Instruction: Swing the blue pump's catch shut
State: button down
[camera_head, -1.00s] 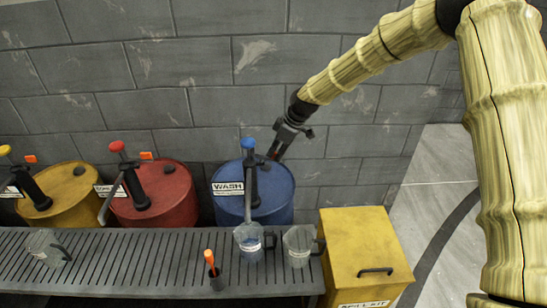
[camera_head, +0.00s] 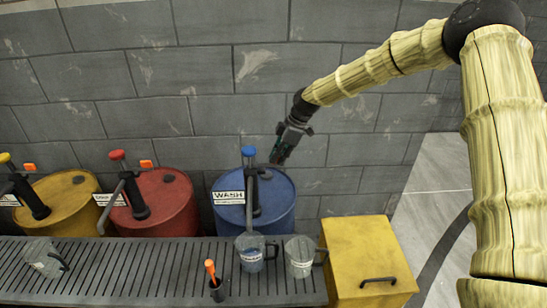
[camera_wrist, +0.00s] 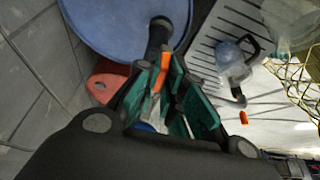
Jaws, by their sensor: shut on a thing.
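The blue pump, with its blue knob (camera_head: 248,151) and black body, stands on the blue drum (camera_head: 275,204) marked WASH. My gripper (camera_head: 276,160) is right of the knob, above the drum's back right side, pointing down. In the wrist view, an orange piece (camera_wrist: 160,78), which looks like the pump's catch, sits between my teal finger pads (camera_wrist: 168,88). The fingers are closed on it. The dark pump part (camera_wrist: 158,38) is just beyond them. The fingers hide the catch in the head view, and its seating against the pump cannot be told.
Red (camera_head: 170,200) and yellow (camera_head: 65,205) drums with pumps stand to the left. A yellow box (camera_head: 368,255) is at right. The wall is close behind.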

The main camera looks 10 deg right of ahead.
jog(key=c, duration=1.5)
grip_release()
jog(key=v, duration=1.2)
